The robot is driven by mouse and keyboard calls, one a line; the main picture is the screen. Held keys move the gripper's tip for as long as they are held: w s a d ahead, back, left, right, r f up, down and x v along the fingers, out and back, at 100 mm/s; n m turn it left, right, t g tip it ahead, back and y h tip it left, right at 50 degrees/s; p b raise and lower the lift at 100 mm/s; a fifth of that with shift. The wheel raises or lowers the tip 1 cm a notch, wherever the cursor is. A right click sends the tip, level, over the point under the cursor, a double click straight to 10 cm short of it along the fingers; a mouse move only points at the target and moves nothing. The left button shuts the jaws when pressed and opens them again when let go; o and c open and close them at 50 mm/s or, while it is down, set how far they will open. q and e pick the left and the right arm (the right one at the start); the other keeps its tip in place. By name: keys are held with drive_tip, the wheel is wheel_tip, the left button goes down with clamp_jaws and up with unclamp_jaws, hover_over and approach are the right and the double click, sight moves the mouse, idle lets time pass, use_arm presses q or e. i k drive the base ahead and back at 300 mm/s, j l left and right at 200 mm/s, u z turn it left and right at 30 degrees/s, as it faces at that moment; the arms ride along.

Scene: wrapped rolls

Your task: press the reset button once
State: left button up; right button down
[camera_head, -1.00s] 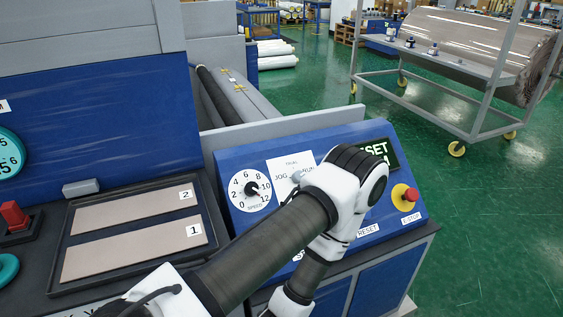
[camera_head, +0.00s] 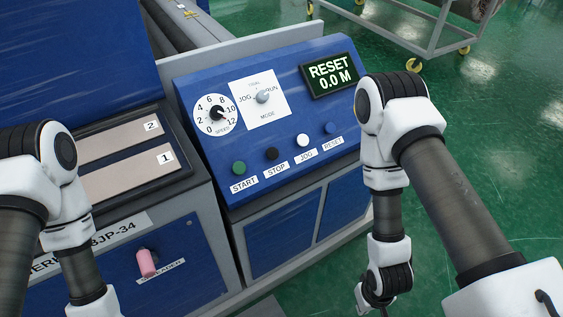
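The reset button (camera_head: 330,128) is a small blue round button at the right end of the row on the blue control panel (camera_head: 205,130). Its white RESET label (camera_head: 333,143) lies just below it, and nothing covers it. My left arm stands at the left edge and its gripper is below the picture. My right arm stands just right of the panel, its wrist low at the bottom edge; its gripper fingers are not visible. Neither arm appears to touch the button. The display (camera_head: 328,76) reads RESET 0.0 M.
Above are a speed dial (camera_head: 216,113) and mode switch (camera_head: 263,96). A pink lever (camera_head: 147,262) sticks out lower left. Green floor lies to the right.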

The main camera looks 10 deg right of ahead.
sight(330, 128)
drive_tip(key=i+l, duration=0.65)
drive_tip(key=l, duration=0.25)
